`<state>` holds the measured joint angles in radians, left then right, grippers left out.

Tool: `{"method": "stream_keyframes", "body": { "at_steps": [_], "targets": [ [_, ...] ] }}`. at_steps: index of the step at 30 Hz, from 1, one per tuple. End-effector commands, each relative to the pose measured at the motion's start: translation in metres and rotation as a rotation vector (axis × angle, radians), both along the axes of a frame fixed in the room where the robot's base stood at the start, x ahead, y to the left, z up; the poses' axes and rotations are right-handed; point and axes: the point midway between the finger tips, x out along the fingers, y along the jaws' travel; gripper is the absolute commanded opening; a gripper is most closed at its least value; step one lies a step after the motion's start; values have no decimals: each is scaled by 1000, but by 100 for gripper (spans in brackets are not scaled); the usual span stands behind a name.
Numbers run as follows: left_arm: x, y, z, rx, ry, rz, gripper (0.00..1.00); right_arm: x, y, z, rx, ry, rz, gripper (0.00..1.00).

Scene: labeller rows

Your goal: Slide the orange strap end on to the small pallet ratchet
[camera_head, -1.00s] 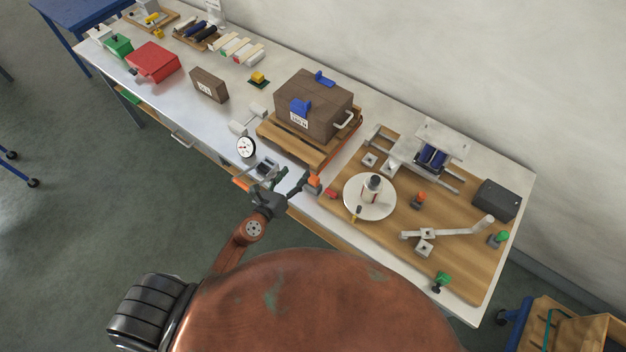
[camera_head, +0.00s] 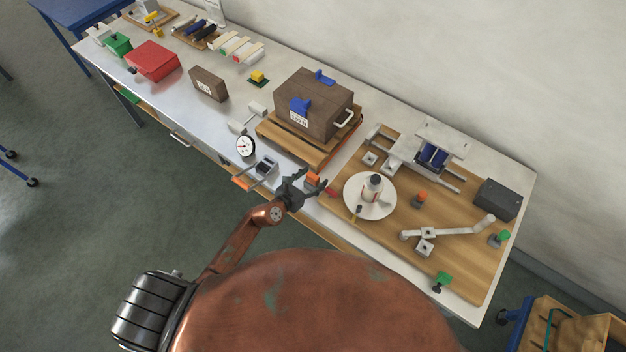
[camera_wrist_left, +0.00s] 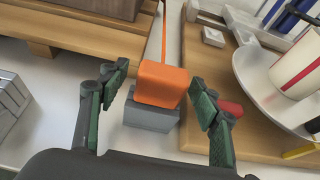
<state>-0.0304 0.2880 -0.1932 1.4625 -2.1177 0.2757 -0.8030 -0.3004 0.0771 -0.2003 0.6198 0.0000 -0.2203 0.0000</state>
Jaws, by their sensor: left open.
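The orange strap end (camera_head: 313,178) is a block on a small grey block (camera_wrist_left: 150,116) at the bench's front edge. In the left wrist view the orange strap end (camera_wrist_left: 162,84) has a thin orange strap running up from it. My left gripper (camera_head: 312,182) is open, its fingers on either side of the orange end; contact cannot be told. In the wrist view the gripper (camera_wrist_left: 160,92) holds nothing. A grey device (camera_head: 265,165) with an orange part (camera_head: 241,183) stands to the left, possibly the ratchet. My right gripper is out of view.
A brown box (camera_head: 318,110) sits on a small wooden pallet (camera_head: 285,140) behind the gripper. A red piece (camera_head: 330,192) and a round white plate (camera_head: 352,205) with a bottle stand close to the right. A dial gauge (camera_head: 245,146) is to the left.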

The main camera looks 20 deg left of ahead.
Motion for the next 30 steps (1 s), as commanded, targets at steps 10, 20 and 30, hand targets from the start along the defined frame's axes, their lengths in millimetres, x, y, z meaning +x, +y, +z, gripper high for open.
{"method": "stream_keyframes", "body": {
  "at_steps": [10,20,30],
  "targets": [
    [0,0,0,-1,0,0,48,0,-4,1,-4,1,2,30],
    [0,0,0,-1,0,0,25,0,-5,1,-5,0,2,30],
    [0,0,0,-1,-1,0,11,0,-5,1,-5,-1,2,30]
  ]
}}
